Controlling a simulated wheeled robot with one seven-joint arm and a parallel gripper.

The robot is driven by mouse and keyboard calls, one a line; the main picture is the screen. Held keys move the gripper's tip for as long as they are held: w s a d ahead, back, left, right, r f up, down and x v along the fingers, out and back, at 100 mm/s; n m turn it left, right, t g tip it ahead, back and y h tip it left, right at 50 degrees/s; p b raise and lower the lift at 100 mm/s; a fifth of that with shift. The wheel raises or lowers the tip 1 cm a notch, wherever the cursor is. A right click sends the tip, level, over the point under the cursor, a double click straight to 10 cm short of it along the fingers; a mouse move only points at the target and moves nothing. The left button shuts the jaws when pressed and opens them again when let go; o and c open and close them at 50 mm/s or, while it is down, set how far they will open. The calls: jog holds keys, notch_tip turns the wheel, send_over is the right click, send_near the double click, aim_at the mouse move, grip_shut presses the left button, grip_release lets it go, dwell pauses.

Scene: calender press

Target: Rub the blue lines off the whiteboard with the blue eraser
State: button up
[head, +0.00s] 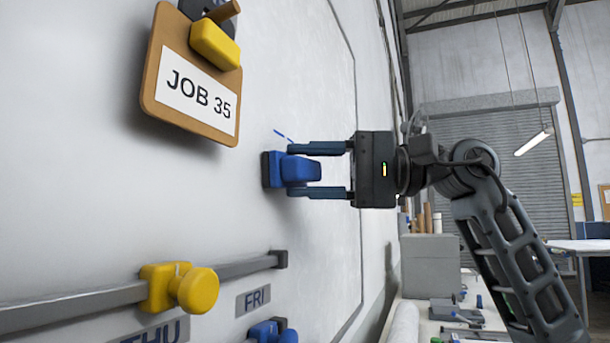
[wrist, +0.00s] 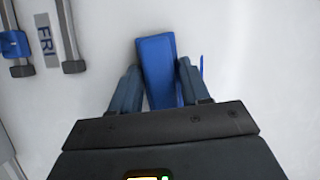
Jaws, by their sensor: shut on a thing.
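The blue eraser (head: 297,170) is between the fingers of my gripper (head: 318,171), which is shut on it. Its pad side faces the whiteboard (head: 320,80) and appears to touch the surface. In the wrist view the eraser (wrist: 158,68) stands out between the two fingers of my gripper (wrist: 160,78), slightly tilted. A short blue line (head: 283,136) shows on the board just above the eraser in the head view. In the wrist view a bit of blue line (wrist: 202,67) shows right of the eraser. Any marks behind the eraser and fingers are hidden.
A brown JOB 35 clipboard (head: 160,95) hangs under a yellow clip at upper left. A grey rail (head: 75,305) with a yellow knob (head: 198,290) runs below. A blue knob (head: 268,332) sits beneath the FRI label (head: 254,299).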

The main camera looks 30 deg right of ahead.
aim_at(321, 178)
jog(key=shift+w+d+b, duration=0.55)
jog(key=shift+w+d, duration=0.25)
jog(key=shift+d, duration=0.2)
jog(key=shift+w+d+b, duration=0.55)
jog(key=shift+w+d, duration=0.2)
jog(key=shift+d, duration=0.2)
jog(key=shift+w+d+r, duration=1)
jog(key=shift+w+d, duration=0.5)
jog(key=shift+d, duration=0.55)
jog(key=shift+s+a+f+b, duration=0.1)
jog(key=shift+s+a+b, duration=1.15)
jog(key=shift+a, duration=0.5)
jog(key=shift+s+a+r+b, duration=0.1)
jog(key=shift+s+a+b, duration=1.2)
jog(key=shift+a, duration=0.5)
jog(key=shift+s+a+f+b, duration=0.1)
jog(key=shift+s+a+b, duration=1.15)
jog(key=shift+a, duration=0.5)
jog(key=shift+s+a, duration=0.1)
jog(key=shift+a, duration=0.1)
jog(key=shift+r+p, duration=0.6)
jog(key=shift+r, duration=0.45)
jog(key=shift+w+d, duration=0.45)
jog(key=shift+d, duration=0.3)
jog(key=shift+w+d, duration=0.4)
jog(key=shift+d, duration=0.35)
jog(key=w+d+p, duration=0.3)
jog(key=w+d, duration=0.3)
jog(key=d, duration=0.2)
jog(key=shift+w, duration=0.15)
